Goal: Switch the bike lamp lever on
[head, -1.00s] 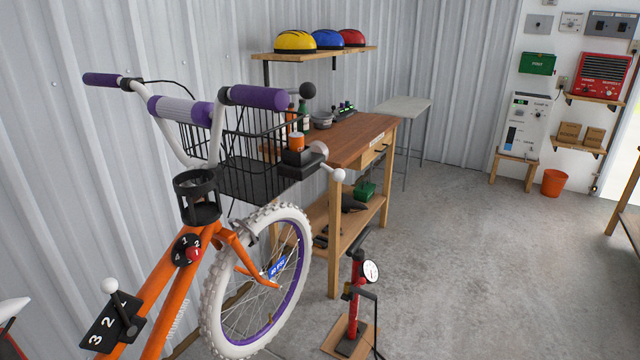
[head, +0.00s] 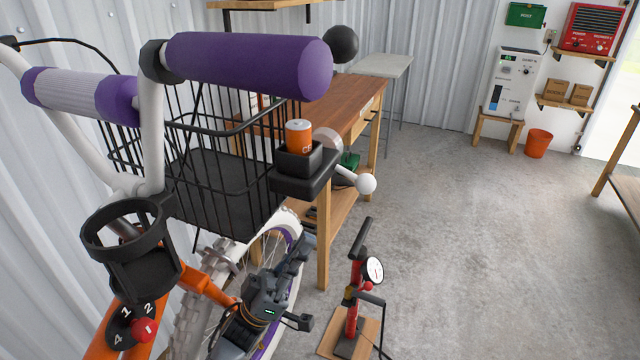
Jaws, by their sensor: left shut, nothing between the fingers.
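The bike lamp (head: 303,170) is a black box on the right side of the bike's basket, with an orange battery (head: 299,135) standing in its top. Its pale round front (head: 329,142) shows just behind. The lamp lever (head: 366,184) sticks out to the right and slightly down, ending in a white ball. My left gripper (head: 303,242) is low in front of the bike's front wheel, below and left of the lever knob. It is shut, empty and apart from the lever. My right gripper is not in view.
The purple handlebar grip (head: 250,65) and black wire basket (head: 215,165) are above my left gripper. A cup holder (head: 130,245) is at left. A red floor pump (head: 355,300) stands at right, near the wooden workbench (head: 325,105).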

